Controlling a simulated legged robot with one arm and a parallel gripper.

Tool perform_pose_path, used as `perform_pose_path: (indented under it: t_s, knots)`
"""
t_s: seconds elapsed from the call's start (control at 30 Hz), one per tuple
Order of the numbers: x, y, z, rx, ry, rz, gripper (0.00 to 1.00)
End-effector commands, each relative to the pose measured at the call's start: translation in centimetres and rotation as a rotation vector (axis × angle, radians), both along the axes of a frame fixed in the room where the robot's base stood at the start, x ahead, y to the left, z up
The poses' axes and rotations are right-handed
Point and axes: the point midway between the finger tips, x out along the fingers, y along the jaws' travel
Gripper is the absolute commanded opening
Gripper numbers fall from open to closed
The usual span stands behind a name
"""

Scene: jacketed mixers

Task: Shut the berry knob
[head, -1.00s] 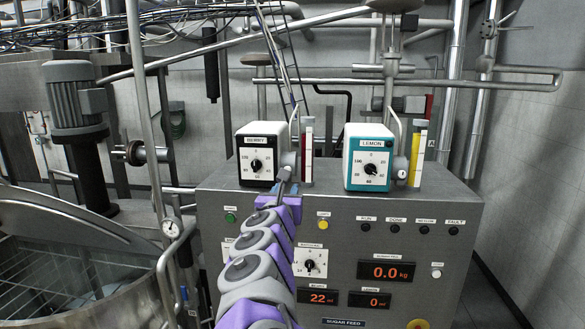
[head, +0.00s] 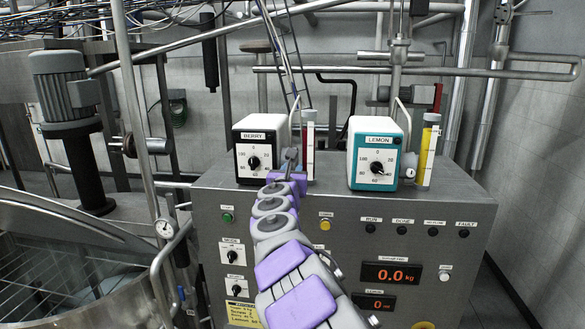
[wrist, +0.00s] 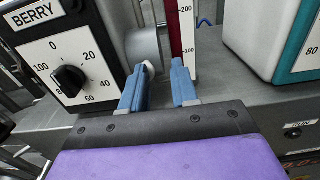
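The berry box (head: 278,151) is black and white and stands on top of the grey control cabinet. Its front has a black dial knob (head: 254,162) on a numbered scale; the knob also shows in the wrist view (wrist: 69,81). A silver cylinder (wrist: 146,46) with a small white tip sticks out of the box's right side. My gripper (wrist: 158,67) is open, its two blue fingers apart with nothing visible between them. It is right of the dial, by the silver cylinder; the left fingertip overlaps the white tip, and I cannot tell whether they touch.
A red-filled gauge tube (head: 308,146) stands just beyond my fingers. The teal lemon box (head: 396,153) and its yellow tube (head: 427,155) stand to the right. The cabinet (head: 215,196) has buttons, dials and displays. A steel tank (head: 75,232) is at the left.

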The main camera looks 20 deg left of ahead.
Motion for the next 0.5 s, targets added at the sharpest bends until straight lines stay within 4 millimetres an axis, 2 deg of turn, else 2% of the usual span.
perform_pose_path:
  t_s: [0.3, 0.33, 0.43, 0.5]
  knots:
    - [0.4, 1.3, -0.1, -0.002, -0.003, 0.008, 0.34]
    - [0.4, 1.3, -0.1, -0.002, -0.003, 0.009, 0.09]
    - [0.5, 1.4, -0.2, -0.004, -0.002, 0.008, 0.00]
    - [0.5, 1.5, -0.2, -0.004, -0.002, 0.008, 0.00]
